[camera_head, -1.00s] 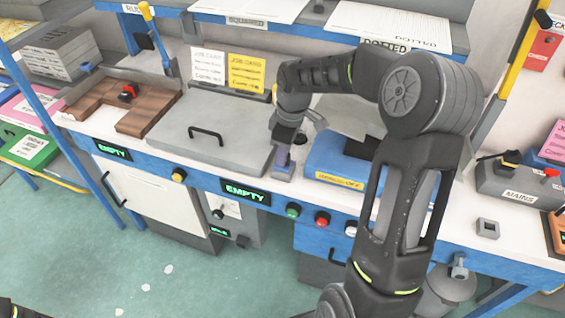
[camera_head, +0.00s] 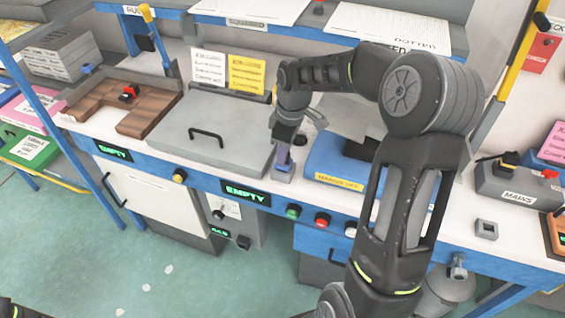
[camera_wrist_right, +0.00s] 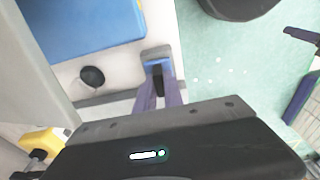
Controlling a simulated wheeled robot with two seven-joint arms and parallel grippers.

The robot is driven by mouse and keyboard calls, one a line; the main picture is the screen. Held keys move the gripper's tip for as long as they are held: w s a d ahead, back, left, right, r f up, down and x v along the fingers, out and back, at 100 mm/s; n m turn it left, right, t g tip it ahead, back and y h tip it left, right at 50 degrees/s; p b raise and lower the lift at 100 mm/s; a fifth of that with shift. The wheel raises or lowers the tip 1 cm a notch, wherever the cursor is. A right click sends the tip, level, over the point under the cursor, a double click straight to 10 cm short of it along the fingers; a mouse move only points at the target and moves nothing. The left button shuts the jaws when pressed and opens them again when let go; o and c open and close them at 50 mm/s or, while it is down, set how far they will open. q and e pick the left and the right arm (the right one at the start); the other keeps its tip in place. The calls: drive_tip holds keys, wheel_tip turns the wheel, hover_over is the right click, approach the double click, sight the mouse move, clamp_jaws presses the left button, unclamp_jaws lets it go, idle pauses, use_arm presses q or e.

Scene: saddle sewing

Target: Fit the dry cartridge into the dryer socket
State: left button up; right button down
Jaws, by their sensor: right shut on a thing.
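My right gripper (camera_head: 284,157) points down at the front edge of the worktop, between the grey lidded panel and the blue box. In the right wrist view its two purple-grey fingers (camera_wrist_right: 160,97) are shut on a small dark-blue piece (camera_wrist_right: 158,76), which looks like the dry cartridge and is mostly hidden. The fingertips are at a small grey block (camera_head: 283,174), apparently the dryer socket; it also shows in the right wrist view (camera_wrist_right: 157,52). How deep the piece sits in the block I cannot tell. My left gripper is not in view.
The grey panel with a black handle (camera_head: 212,128) is left of my gripper. The blue box (camera_head: 335,168) is close on the right. Another grey block with a dark opening (camera_head: 487,229) stands alone at the right. Two displays on the front rail read EMPTY (camera_head: 245,193).

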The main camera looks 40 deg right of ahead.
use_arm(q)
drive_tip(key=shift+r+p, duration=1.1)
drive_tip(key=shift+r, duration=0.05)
use_arm(e)
drive_tip(key=shift+r, duration=1.65)
drive_tip(key=shift+r+p, duration=1.4)
drive_tip(key=shift+r, duration=0.65)
use_arm(q)
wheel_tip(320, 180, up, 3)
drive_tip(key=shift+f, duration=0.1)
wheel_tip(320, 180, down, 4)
drive_tip(key=b, duration=0.4)
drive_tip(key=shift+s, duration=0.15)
use_arm(e)
drive_tip(key=w+a+m, duration=0.2)
drive_tip(key=a+m, duration=0.1)
drive_tip(key=a, duration=0.5)
drive_tip(key=w+a+m, duration=0.2)
drive_tip(key=a+m, duration=0.2)
drive_tip(key=a, duration=0.5)
drive_tip(key=shift+h, duration=0.4)
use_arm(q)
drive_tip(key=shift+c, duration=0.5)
use_arm(e)
drive_tip(key=shift+a, duration=0.1)
